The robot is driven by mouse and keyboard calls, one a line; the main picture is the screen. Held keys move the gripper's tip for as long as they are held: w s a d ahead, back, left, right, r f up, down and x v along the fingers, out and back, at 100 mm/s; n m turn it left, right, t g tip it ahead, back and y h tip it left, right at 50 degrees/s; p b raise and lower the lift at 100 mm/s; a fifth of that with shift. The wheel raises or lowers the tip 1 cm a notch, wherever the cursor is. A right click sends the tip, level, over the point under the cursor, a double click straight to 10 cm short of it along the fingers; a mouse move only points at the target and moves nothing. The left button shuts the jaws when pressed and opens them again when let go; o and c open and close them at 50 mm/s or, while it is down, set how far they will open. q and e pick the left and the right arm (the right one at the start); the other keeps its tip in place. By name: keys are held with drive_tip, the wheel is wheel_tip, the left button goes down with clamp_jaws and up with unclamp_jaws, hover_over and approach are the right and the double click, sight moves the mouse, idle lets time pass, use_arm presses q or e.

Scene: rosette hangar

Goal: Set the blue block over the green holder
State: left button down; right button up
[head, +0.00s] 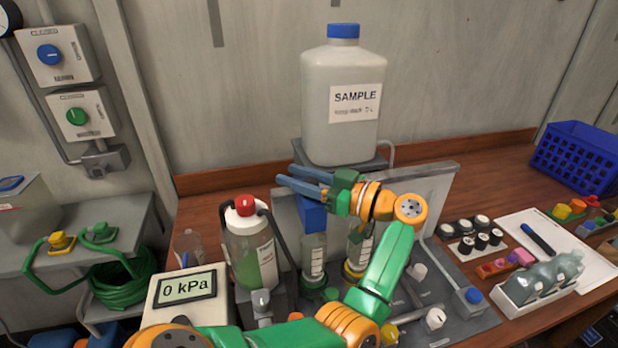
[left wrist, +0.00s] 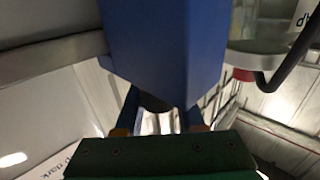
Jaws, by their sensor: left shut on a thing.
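The blue block (head: 312,214) is between the fingers of my left gripper (head: 303,181), which comes in from the right side of the block. The left wrist view shows the block (left wrist: 163,50) large, held between the two blue fingers. In the head view the block appears directly above a clear labelled cylinder (head: 313,258); I cannot tell whether they touch. Green parts (head: 314,288) show at the foot of that cylinder and look like the green holder, partly hidden by my arm. My right gripper is not in view.
A bottle with a red cap (head: 246,250) stands close left, with a gauge box (head: 186,298) before it. A second cylinder (head: 359,246) stands right, partly behind my arm. The large SAMPLE jug (head: 341,120) is behind. A white rack (head: 540,281) and blue basket (head: 577,157) are at right.

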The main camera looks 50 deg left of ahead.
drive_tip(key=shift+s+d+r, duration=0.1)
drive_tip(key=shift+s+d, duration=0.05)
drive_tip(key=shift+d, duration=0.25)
use_arm(q)
drive_tip(key=c, duration=0.7)
unclamp_jaws()
drive_tip(key=shift+c, duration=0.2)
drive_tip(key=shift+o, duration=1.2)
drive_tip(key=shift+s, duration=0.15)
drive_tip(key=shift+s+a, duration=0.1)
drive_tip(key=shift+a, duration=0.05)
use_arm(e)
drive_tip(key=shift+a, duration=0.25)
